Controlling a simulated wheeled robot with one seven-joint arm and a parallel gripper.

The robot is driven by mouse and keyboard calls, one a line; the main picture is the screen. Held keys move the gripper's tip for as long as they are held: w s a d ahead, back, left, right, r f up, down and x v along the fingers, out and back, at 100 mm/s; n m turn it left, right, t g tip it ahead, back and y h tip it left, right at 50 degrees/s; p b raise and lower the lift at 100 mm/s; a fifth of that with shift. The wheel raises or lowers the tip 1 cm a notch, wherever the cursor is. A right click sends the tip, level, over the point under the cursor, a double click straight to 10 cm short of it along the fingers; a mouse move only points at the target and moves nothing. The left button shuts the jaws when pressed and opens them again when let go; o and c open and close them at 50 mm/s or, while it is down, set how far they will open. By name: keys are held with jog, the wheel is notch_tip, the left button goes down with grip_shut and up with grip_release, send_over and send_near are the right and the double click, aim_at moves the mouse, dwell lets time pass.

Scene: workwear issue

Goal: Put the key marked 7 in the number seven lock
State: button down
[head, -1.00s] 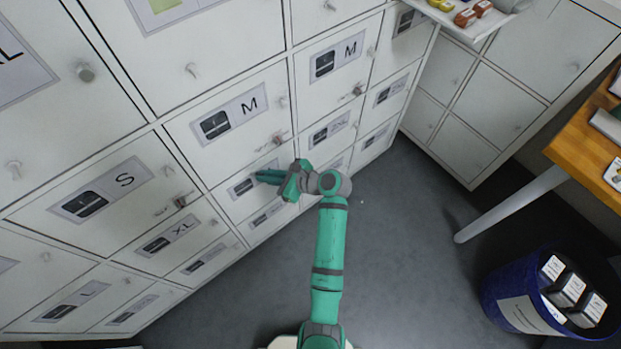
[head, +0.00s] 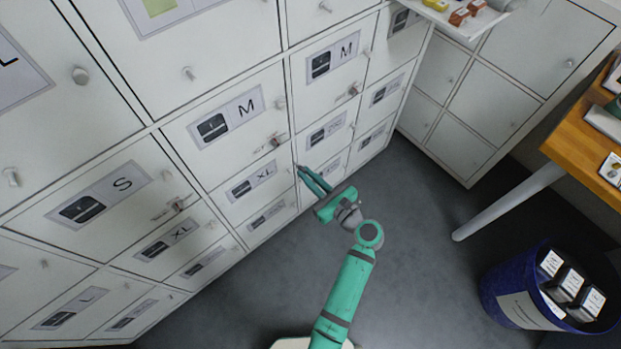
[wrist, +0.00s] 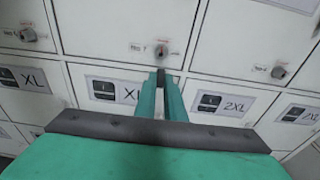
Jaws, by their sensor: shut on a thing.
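My gripper (head: 302,170) is at the locker front, its narrow fingers pointing at the doors just below and right of a keyed lock (head: 277,141) on an M door. In the wrist view, my gripper (wrist: 160,82) is shut on a thin dark piece, seemingly the key (wrist: 160,77); its marking cannot be read. Straight ahead, just above the fingertips, is the lock (wrist: 162,50). The tag beside it (wrist: 138,47) seems to read No 7. The fingertips look apart from the lock, though the gap is hard to judge.
Other tagged locks sit left (wrist: 28,35) and right (wrist: 278,72) in the wrist view. A wooden table (head: 585,140) and a blue bin (head: 510,303) with boxes stand at the right. A shelf (head: 455,22) juts out at the top. The grey floor between is clear.

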aim_at(299, 166)
jog(key=shift+r+x, duration=0.2)
jog(key=shift+x, duration=1.55)
jog(key=shift+r+x, duration=0.2)
jog(key=shift+x, duration=1.55)
jog(key=shift+r+x, duration=0.15)
jog(key=shift+x, duration=0.65)
jog(key=shift+r+x, duration=0.1)
jog(key=shift+x, duration=0.75)
dwell(2.9)
